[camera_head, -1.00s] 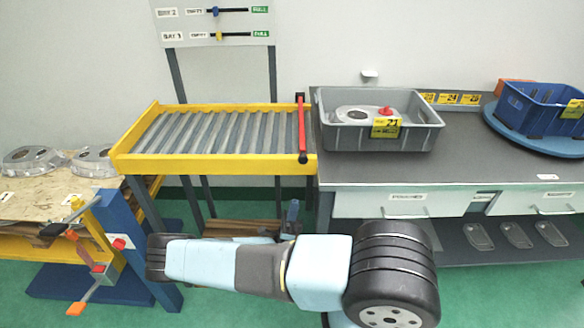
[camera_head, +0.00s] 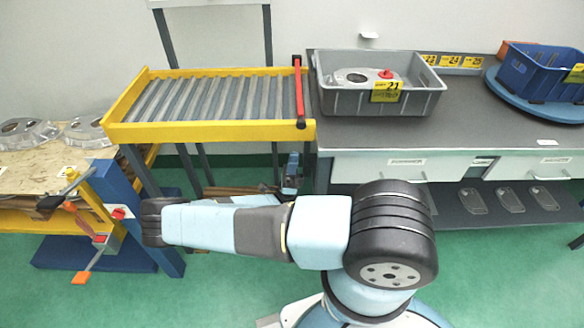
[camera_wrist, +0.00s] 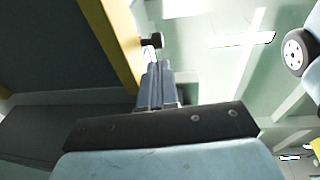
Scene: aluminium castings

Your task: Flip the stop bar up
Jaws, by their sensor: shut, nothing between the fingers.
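The stop bar (camera_head: 299,92) is a red bar with black ends. In the head view it lies across the right end of the roller conveyor (camera_head: 210,132), level with the yellow frame. My gripper (camera_head: 293,156) shows small and partly hidden below the conveyor's right end, behind my arm. In the wrist view my gripper's fingers (camera_wrist: 156,66) are together and empty, pointing up past the yellow rail (camera_wrist: 122,45). A black knob (camera_wrist: 152,41) beside that rail lies just beyond the fingertips; I cannot tell whether they touch it.
A grey crate (camera_head: 340,102) with a casting stands on the worktable (camera_head: 460,135), close right of the bar. A blue crate (camera_head: 535,90) is farther right. A wooden bench (camera_head: 35,165) with castings and clamps stands left. Green floor is clear in front.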

